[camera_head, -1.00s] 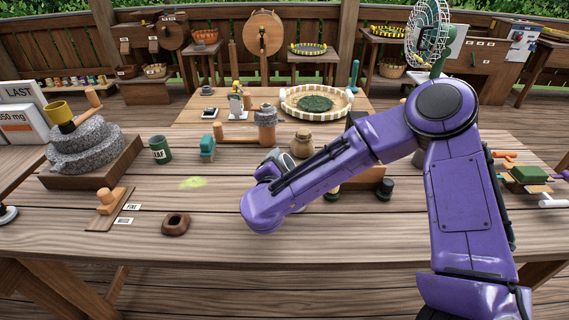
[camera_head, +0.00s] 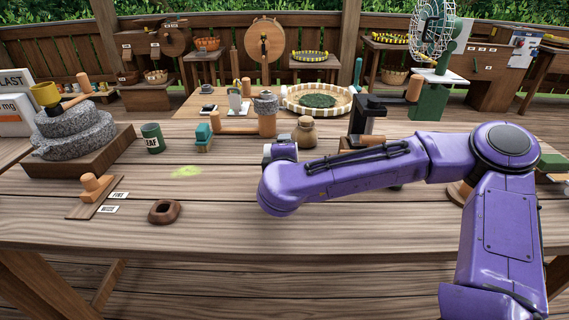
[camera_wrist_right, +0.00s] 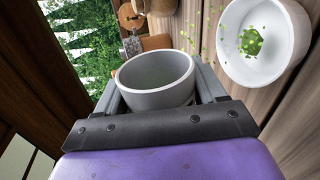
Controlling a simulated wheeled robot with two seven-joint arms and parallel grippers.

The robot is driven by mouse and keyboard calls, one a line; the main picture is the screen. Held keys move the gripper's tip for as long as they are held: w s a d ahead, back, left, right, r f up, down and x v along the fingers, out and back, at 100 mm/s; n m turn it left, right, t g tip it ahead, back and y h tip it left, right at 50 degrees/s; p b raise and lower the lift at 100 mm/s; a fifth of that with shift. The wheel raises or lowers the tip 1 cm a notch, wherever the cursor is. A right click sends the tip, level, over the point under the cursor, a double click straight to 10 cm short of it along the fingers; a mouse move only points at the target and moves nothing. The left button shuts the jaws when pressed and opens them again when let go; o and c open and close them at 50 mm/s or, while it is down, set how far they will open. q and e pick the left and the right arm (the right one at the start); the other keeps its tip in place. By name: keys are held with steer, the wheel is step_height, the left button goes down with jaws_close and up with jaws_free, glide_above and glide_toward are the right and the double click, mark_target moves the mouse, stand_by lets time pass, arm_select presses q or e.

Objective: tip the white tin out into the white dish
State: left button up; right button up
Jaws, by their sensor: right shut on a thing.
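In the wrist view my right gripper (camera_wrist_right: 160,100) is shut on the white tin (camera_wrist_right: 152,72), a round pale cup held between its two fingers. The tin's mouth shows and its inside looks bare, with a faint green tint. The white dish (camera_wrist_right: 292,62) is at the upper right of that view, apart from the tin. A small heap of green leaf bits (camera_wrist_right: 251,42) lies in the dish. More green bits are scattered by its left rim; I cannot tell whether they are in the air. In the head view my purple right forearm hides the dish. My left gripper is not in view.
A pale green patch (camera_head: 187,171) lies on the table, with a brown ring-shaped pot (camera_head: 164,211) in front. A green tin (camera_head: 152,138) and stone mill (camera_head: 73,134) stand left. A brown jar (camera_head: 305,132) stands behind my forearm.

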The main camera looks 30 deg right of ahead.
steer(key=shift+s+d+f+m+t+y+b, duration=0.2)
steer(key=shift+m+b, duration=0.35)
steer(key=shift+b, duration=0.75)
steer(key=shift+w+d+r+m+t+y+b, duration=0.15)
steer(key=shift+m+y+b, duration=0.35)
steer(key=shift+b, duration=0.85)
steer(key=shift+s+d+f+m+t+y+b, duration=0.2)
steer(key=shift+m+b, duration=0.45)
steer(key=shift+b, duration=0.65)
steer(key=shift+r+m+b, duration=0.3)
steer(key=shift+b, duration=0.35)
steer(key=shift+r+t, duration=0.15)
steer(key=shift+t, duration=0.1)
steer(key=shift+s, duration=0.1)
